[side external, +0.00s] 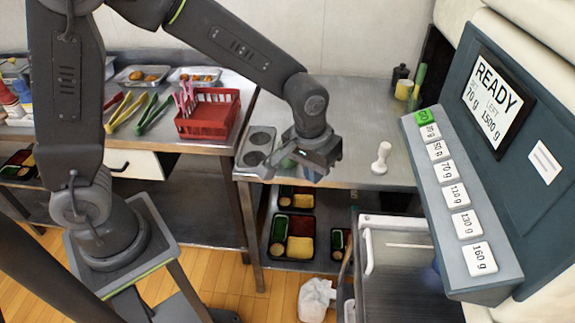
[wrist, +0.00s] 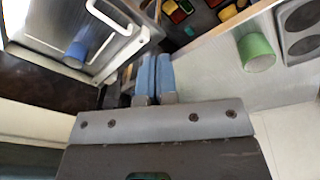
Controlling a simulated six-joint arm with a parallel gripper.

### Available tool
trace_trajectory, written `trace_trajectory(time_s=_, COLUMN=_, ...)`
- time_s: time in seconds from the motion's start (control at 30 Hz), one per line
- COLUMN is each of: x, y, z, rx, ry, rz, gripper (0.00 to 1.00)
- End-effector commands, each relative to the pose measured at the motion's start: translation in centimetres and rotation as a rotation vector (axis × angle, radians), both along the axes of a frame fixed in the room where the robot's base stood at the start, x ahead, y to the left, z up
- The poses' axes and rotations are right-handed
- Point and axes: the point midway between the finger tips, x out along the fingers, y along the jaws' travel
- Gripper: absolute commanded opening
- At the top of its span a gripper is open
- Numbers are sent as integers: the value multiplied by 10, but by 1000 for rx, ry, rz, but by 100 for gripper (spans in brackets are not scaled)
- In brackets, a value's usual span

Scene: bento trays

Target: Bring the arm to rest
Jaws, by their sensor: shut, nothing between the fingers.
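My gripper (side external: 312,160) hangs at the end of the bent arm, above the front part of the metal counter, right of the two-hole holder. In the wrist view its two blue fingers (wrist: 153,72) lie side by side, shut with nothing between them. A green cup (wrist: 257,50) stands on the counter beside the holder in the wrist view. I cannot make that cup out clearly in the side view. The arm is bent and reaches to the right.
The two-hole holder (side external: 245,152) is near the counter's left edge. A white stamp-like tool (side external: 382,158) stands to the right. A button panel (side external: 455,210) slopes at the right. A red basket (side external: 210,118) and tongs (side external: 127,112) lie left. Bento trays (side external: 293,237) sit below.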

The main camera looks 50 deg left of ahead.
Motion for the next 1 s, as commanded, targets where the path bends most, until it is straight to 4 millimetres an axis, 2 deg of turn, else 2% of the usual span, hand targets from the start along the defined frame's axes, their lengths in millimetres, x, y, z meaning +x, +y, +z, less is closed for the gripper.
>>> trace_trajectory(time_s=0.03, x=-8, y=12, z=22, rx=-3, ry=-33, rz=-7, gripper=0)
trace_trajectory(time_s=0.2, x=-41, y=44, z=73, rx=2, ry=-117, rz=-49, gripper=0)
trace_trajectory(time_s=0.4, x=-91, y=77, z=114, rx=27, ry=-218, rz=-95, gripper=0)
trace_trajectory(time_s=0.6, x=-138, y=98, z=131, rx=66, ry=-302, rz=-137, gripper=0)
trace_trajectory(time_s=0.7, x=-153, y=104, z=133, rx=82, ry=-329, rz=-151, gripper=0)
trace_trajectory(time_s=0.83, x=-164, y=107, z=133, rx=94, ry=-347, rz=-162, gripper=0)
trace_trajectory(time_s=1.0, x=-166, y=108, z=133, rx=99, ry=-350, rz=-166, gripper=0)
